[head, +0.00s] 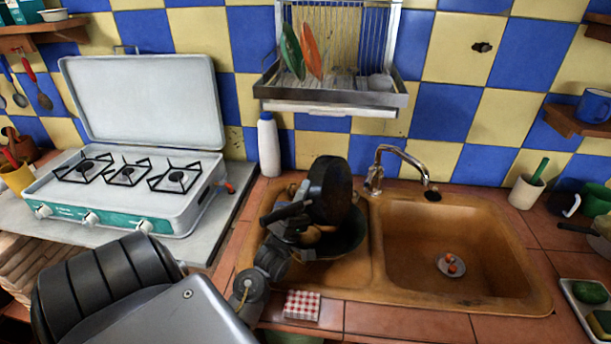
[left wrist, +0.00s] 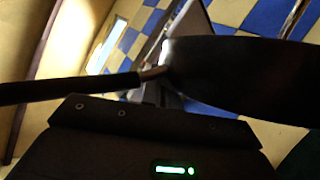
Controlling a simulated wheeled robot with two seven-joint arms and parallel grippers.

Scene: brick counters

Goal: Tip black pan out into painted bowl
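The black pan (head: 331,190) is tipped steeply on its side above the left part of the sink in the head view. My left gripper (head: 286,220) is shut on its handle. The pan also fills the upper right of the left wrist view (left wrist: 240,75), its handle running left. The painted bowl (head: 347,243), dark green, stands below the pan, partly hidden by the pan and my arm. Brownish rounded things (head: 314,235) show at the bowl, partly hidden. Small orange-red round things (head: 452,264) lie at the right basin's drain. My right gripper is out of view.
A faucet (head: 392,160) rises just right of the pan. A dish rack (head: 340,85) hangs above. A white bottle (head: 268,147) and a gas stove (head: 130,185) stand left. A checked box (head: 301,306) sits at the front. The right basin (head: 430,225) is mostly clear.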

